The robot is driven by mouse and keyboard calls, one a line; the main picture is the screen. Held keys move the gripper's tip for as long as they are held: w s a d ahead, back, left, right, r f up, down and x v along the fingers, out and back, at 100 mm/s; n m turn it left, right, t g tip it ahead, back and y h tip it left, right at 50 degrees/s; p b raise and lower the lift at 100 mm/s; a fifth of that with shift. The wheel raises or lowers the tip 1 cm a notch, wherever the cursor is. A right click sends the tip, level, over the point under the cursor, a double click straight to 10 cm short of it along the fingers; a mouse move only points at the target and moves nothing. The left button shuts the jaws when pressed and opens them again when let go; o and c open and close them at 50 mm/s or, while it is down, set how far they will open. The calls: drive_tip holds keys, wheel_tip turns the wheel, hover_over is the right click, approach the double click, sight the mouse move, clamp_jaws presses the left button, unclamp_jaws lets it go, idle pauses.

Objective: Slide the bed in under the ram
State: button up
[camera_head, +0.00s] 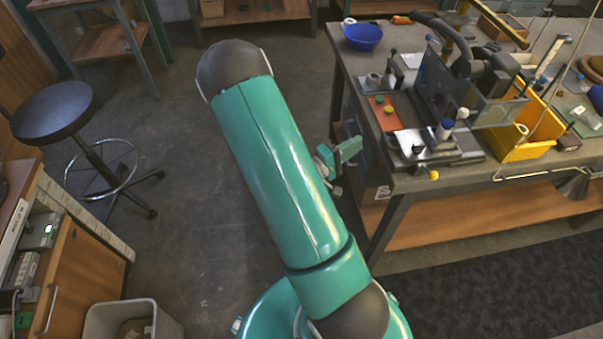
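My gripper (350,148) shows only in part in the head view, behind my teal arm, just off the left edge of the workbench. Its finger region is small and partly hidden, so I cannot tell its opening. On the bench stands a machine with a dark curved arm and head (478,68) and a grey upright plate. A low grey metal base (462,158) lies in front of it near the bench edge, with a white block and small knobs on it. I cannot tell for sure which part is the bed or the ram.
A black stool (56,111) and a grey bin (130,322) stand left. The floor between is clear.

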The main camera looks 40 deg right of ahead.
drive_tip(key=v, duration=1.2)
drive_tip(key=s+a+r+m+g+y, duration=0.1)
drive_tip(key=s+a+r+m+y, duration=0.2)
drive_tip(key=a+r+y, duration=0.6)
drive_tip(key=shift+s+r+g+y, duration=0.4)
drive_tip(key=shift+s+r+y, duration=0.4)
drive_tip(key=shift+y, duration=0.7)
drive_tip(key=shift+s+a+f, duration=0.1)
drive_tip(key=shift+f, duration=0.05)
